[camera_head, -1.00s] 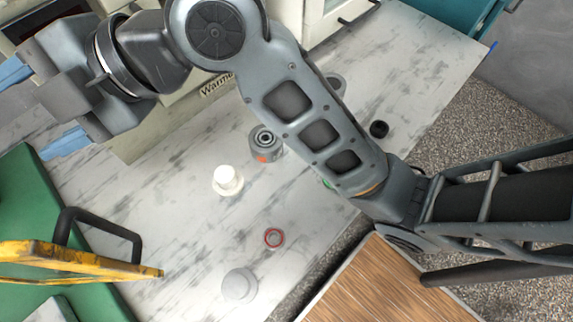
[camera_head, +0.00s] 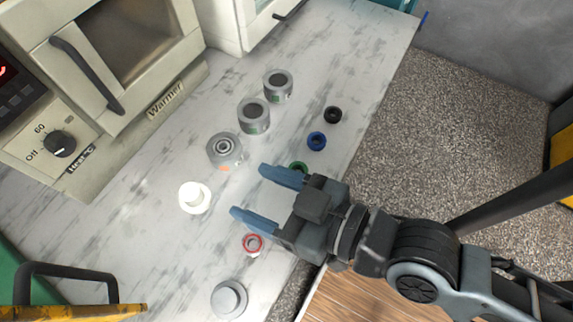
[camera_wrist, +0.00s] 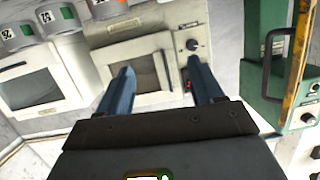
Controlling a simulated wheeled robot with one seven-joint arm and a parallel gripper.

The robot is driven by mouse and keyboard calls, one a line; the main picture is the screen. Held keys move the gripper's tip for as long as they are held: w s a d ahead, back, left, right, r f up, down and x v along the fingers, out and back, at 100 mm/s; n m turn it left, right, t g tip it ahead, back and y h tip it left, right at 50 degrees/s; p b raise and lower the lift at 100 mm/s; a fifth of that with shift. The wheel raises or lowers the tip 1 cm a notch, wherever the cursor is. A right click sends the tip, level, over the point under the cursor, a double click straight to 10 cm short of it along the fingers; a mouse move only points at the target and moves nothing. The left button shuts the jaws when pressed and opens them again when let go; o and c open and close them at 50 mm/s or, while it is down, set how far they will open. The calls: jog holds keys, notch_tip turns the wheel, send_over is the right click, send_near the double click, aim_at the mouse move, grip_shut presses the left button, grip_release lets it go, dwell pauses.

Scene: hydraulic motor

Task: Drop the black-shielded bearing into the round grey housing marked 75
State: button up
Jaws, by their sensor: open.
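A black ring-shaped bearing (camera_head: 332,114) lies near the counter's right edge. Two round grey housings with open tops and green labels, the farther (camera_head: 278,86) and the nearer (camera_head: 254,117), stand to its left. They also show at the top left of the wrist view, the farther (camera_wrist: 18,35) and the nearer (camera_wrist: 57,18); I cannot read surely which is marked 75. A third grey housing (camera_head: 224,150) has an orange label and a bearing-like ring in its top. My gripper (camera_head: 250,191) is open and empty above the counter, nearer the front than the black bearing.
A blue ring (camera_head: 316,141), a green ring (camera_head: 299,168) partly behind my gripper, and a red ring (camera_head: 252,243) lie on the counter. A white stepped piece (camera_head: 194,197) and a grey disc (camera_head: 229,298) stand at left and front. The warmer (camera_head: 130,50) is at the back left.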

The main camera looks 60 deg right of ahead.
jog(key=s+d+r, duration=0.1)
jog(key=s+d, duration=0.6)
jog(key=s, duration=0.5)
jog(key=shift+r+h, duration=0.15)
jog(key=shift+h, duration=0.15)
dwell(0.3)
